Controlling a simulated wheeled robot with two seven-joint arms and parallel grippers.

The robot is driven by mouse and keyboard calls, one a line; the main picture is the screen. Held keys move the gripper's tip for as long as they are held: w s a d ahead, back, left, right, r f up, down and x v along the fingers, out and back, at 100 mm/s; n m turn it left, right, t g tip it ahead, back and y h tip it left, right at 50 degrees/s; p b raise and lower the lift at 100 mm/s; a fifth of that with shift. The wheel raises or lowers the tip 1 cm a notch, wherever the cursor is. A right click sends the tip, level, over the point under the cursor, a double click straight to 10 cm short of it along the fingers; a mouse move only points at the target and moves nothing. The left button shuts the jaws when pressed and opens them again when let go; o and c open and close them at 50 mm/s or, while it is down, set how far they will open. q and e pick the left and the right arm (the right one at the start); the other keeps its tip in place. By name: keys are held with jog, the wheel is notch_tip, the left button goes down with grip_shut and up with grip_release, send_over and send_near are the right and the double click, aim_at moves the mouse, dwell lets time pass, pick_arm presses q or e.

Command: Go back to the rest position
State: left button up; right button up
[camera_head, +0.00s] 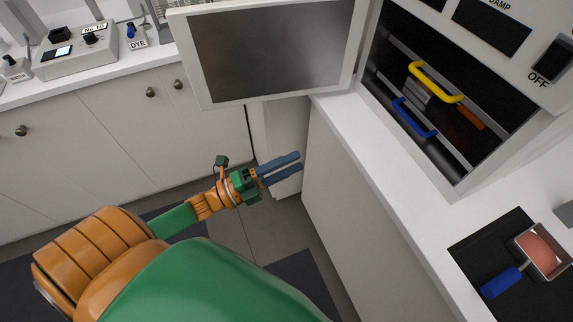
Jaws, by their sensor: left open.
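My left gripper (281,168) reaches in from the lower left on a green and orange arm. Its two blue-grey fingers are apart, with nothing between them. It hangs in the air in front of the white cabinet side, below the counter and the open door. My right gripper is not in view.
A door with a dark window (270,52) stands open above my gripper. The open oven (470,160) holds a yellow handle (437,82) and a blue handle (413,119). A blue-handled scoop (503,281) with pink content lies on a black mat (472,245).

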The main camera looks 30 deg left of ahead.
pick_arm(q)
jog(key=shift+s+a, duration=0.2)
jog(key=shift+s, duration=0.1)
jog(key=s+a+f+n+g+y, duration=0.2)
jog(key=f+n+y, duration=0.25)
jog(key=f, duration=0.35)
jog(key=s+a+f+n+g+y, duration=0.1)
jog(key=a+f+n+y, duration=0.15)
jog(key=f+n, duration=0.45)
jog(key=s+a+f+n+g+y, duration=0.2)
jog(key=f+n+y, duration=0.15)
jog(key=f, duration=0.65)
jog(key=s+d+f+n+g, duration=0.1)
jog(key=s+f+n+g, duration=0.1)
jog(key=s, duration=0.5)
jog(key=s+d+f+n+g+y, duration=0.1)
jog(key=s+d+f+n+g, duration=0.1)
jog(key=s+f, duration=0.4)
jog(key=s+d+f+n+g+y, duration=0.1)
jog(key=s+f+n+g, duration=0.3)
jog(key=s, duration=0.5)
jog(key=shift+s+d+f+g, duration=0.35)
jog(key=shift+d+f+g, duration=0.3)
jog(key=shift+g, duration=0.35)
